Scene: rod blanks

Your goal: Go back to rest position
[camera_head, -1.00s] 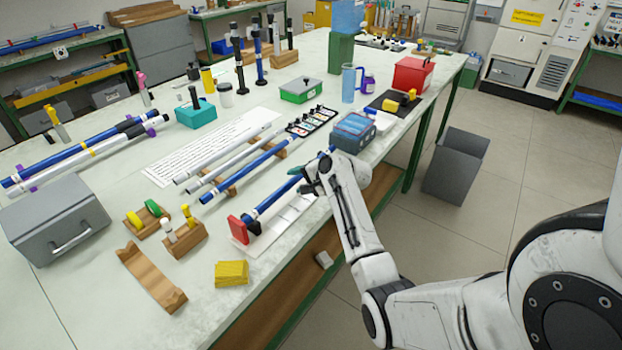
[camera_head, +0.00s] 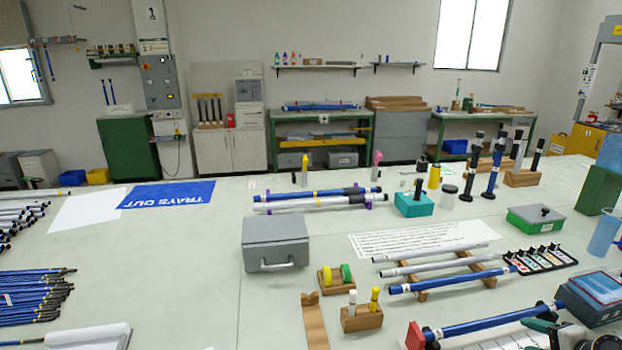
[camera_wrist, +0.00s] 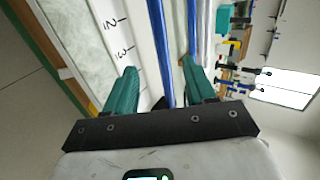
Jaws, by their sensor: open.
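My gripper (camera_wrist: 157,70) has two green fingers spread apart in the wrist view, with nothing gripped. A blue rod (camera_wrist: 162,45) runs through the view between the fingertips; how far it is from them I cannot tell. In the head view part of my gripper shows at the bottom right edge. It is beside a blue rod (camera_head: 495,320) that lies against a red stop (camera_head: 415,337). The rest of my arm is out of the head view.
Three rods (camera_head: 445,281) lie on a wooden rack. A grey box (camera_head: 275,243), wooden holders and a teal block (camera_head: 414,206) stand on the bench. A blue lidded box (camera_head: 592,298) is close to my gripper. Bare bench lies left of the grey box.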

